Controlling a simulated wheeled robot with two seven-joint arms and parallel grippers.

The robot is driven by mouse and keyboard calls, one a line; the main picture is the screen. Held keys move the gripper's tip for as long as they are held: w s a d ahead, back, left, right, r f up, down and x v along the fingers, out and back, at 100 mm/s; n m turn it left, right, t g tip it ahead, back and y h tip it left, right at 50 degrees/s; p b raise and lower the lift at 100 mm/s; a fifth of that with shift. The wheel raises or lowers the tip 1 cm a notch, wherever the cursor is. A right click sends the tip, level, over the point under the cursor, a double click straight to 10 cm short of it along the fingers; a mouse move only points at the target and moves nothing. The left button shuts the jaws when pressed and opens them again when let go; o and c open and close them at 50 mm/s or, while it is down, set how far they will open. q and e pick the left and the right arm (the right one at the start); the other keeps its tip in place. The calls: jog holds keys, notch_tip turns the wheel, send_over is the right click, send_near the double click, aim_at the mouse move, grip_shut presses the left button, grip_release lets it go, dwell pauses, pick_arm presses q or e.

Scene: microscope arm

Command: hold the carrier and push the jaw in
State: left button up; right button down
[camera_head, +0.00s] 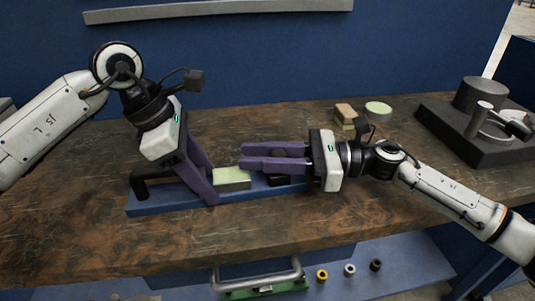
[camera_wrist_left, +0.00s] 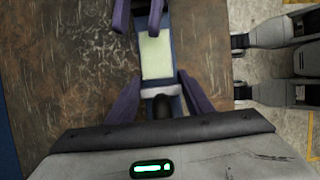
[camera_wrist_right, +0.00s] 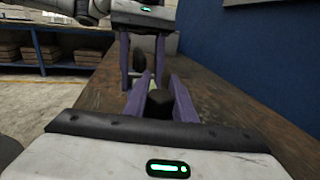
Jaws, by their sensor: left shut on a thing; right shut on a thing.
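The carrier (camera_head: 150,207) is a long blue base on the wooden bench, with a black handle (camera_head: 140,185) at its left end and a pale green-topped block (camera_head: 231,177) near its middle. My left gripper (camera_head: 212,186) reaches down with its purple fingers on either side of the carrier, shut on it left of the block; the left wrist view shows the block (camera_wrist_left: 156,55) just beyond the fingertips. My right gripper (camera_head: 243,157) lies level, pointing left, its fingers around the black jaw (camera_wrist_right: 160,103) at the carrier's right part. The jaw is partly hidden by the fingers.
A black stand with a metal cylinder (camera_head: 480,95) stands at the back right. Small blocks (camera_head: 345,113) and a green-topped disc (camera_head: 378,110) lie behind my right gripper. Several small rings (camera_head: 322,275) lie on a lower shelf. The front bench is clear.

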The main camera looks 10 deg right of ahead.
aim_at(237, 170)
pick_arm(q)
jog(key=shift+s+d+r, duration=0.1)
jog(key=shift+d+r, duration=0.05)
jog(key=shift+d, duration=0.05)
pick_arm(e)
jog(key=a, duration=0.4)
jog(key=shift+s+a, duration=0.15)
jog(key=c, duration=1.5)
grip_release()
jog(key=shift+o, duration=0.2)
jog(key=shift+d, duration=0.3)
pick_arm(q)
jog(key=shift+a, duration=0.1)
pick_arm(e)
jog(key=v, duration=1.1)
jog(key=shift+s+d, duration=0.1)
jog(key=shift+d, duration=0.2)
